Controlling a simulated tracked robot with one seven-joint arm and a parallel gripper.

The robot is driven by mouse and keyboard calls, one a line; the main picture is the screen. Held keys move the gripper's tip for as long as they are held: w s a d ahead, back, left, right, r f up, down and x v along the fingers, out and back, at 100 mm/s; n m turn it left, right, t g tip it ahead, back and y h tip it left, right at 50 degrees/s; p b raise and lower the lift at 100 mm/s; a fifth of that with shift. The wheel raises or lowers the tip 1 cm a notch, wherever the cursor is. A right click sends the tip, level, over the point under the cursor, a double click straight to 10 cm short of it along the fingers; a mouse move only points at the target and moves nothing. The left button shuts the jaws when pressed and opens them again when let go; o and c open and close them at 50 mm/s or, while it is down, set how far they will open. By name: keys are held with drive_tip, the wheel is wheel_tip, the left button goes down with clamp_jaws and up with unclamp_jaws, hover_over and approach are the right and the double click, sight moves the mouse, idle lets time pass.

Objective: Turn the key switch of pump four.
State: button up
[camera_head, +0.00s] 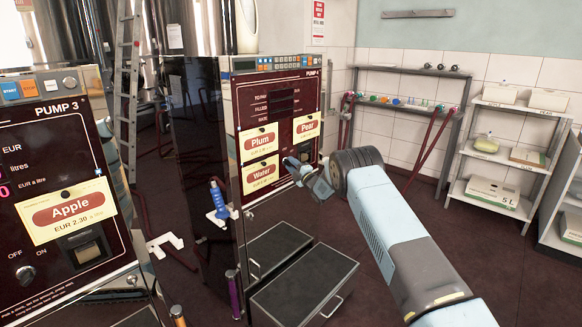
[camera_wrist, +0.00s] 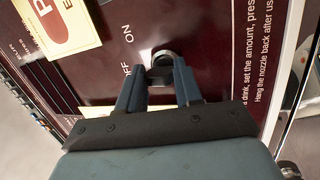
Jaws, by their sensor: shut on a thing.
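Pump four (camera_head: 285,95) is the dark red cabinet in the middle of the head view, with yellow Plum (camera_head: 260,141), Pear (camera_head: 306,128) and Water (camera_head: 261,174) signs. In the wrist view its key switch (camera_wrist: 164,56) is a round metal barrel beside the OFF and ON lettering, and the picture is turned sideways. My gripper (camera_wrist: 161,76) has its two fingers closed on the key switch. The grip itself is partly hidden by the fingers. In the head view my gripper (camera_head: 297,165) is at the lower right of the panel and hides the switch.
Pump three (camera_head: 45,160) with an Apple sign stands at the left. White shelves (camera_head: 505,150) and a rack (camera_head: 405,105) stand behind at the right.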

drive_tip(key=shift+s+a+f+n, duration=0.1)
drive_tip(key=shift+s+f+n, duration=0.05)
drive_tip(key=shift+f+n, duration=0.4)
drive_tip(key=o, duration=0.7)
drive_tip(key=shift+r, duration=0.1)
drive_tip(key=o, duration=0.3)
drive_tip(key=shift+r, duration=0.1)
drive_tip(key=shift+o, duration=0.2)
drive_tip(key=shift+r, duration=0.1)
drive_tip(key=v, duration=1.3)
drive_tip(key=shift+d+f, duration=0.2)
drive_tip(key=shift+d, duration=0.2)
